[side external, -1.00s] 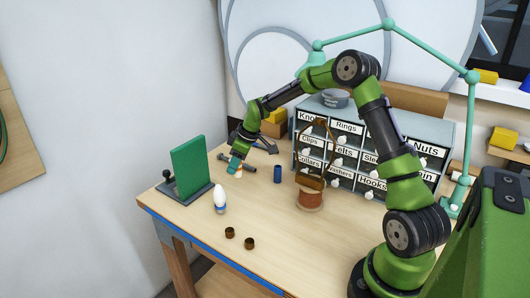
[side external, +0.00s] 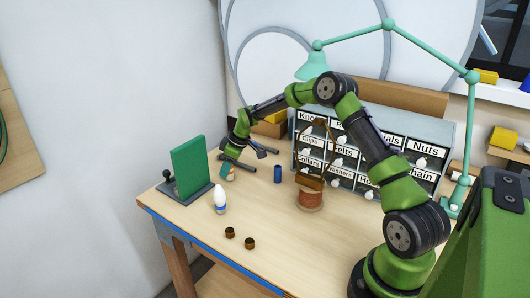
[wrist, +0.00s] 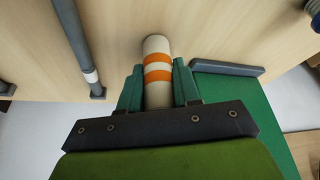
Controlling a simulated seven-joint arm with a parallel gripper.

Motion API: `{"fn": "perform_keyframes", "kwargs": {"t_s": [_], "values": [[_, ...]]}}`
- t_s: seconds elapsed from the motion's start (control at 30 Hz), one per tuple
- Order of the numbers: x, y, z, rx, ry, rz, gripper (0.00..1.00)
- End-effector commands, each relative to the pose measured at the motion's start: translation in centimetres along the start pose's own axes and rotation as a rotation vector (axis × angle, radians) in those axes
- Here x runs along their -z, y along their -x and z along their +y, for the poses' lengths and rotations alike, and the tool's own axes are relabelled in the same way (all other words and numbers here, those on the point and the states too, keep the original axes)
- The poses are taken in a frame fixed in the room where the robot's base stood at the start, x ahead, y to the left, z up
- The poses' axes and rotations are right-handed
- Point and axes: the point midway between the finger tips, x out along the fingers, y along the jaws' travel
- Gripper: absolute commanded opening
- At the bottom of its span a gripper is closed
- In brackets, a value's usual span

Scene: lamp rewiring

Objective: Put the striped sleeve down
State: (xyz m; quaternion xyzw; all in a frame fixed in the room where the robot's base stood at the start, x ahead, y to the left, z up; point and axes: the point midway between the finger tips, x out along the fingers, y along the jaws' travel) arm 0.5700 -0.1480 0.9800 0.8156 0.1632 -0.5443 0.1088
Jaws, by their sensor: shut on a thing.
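The striped sleeve (wrist: 158,72), a cream cylinder with orange bands, is between the green fingers of my gripper (wrist: 158,88) in the wrist view. My gripper is shut on it, and its far end points at the wooden tabletop. In the side view my gripper (side external: 228,170) is low over the back left of the table, and the sleeve shows only as a small orange and white patch (side external: 230,178). I cannot tell whether the sleeve touches the table.
A green upright panel (side external: 190,166) stands just left. A white bulb-shaped piece (side external: 220,197) is in front, with two brown rings (side external: 239,238) nearer.

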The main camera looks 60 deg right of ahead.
Motion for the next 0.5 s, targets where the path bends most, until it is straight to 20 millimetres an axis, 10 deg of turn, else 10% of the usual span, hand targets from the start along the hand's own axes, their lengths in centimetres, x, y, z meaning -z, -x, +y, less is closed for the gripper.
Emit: {"fn": "perform_keyframes", "kwargs": {"t_s": [0.1, 0.13, 0.27, 0.5], "values": [[-0.16, -0.35, -0.01, 0.001, 0.000, -0.001, 0.04], [-0.13, -0.29, 0.00, 0.000, 0.000, 0.000, 0.37], [-0.12, -0.27, -0.01, 0.000, 0.000, 0.000, 0.57], [-0.11, -0.25, 0.00, 0.000, 0.000, 0.000, 0.58]]}}
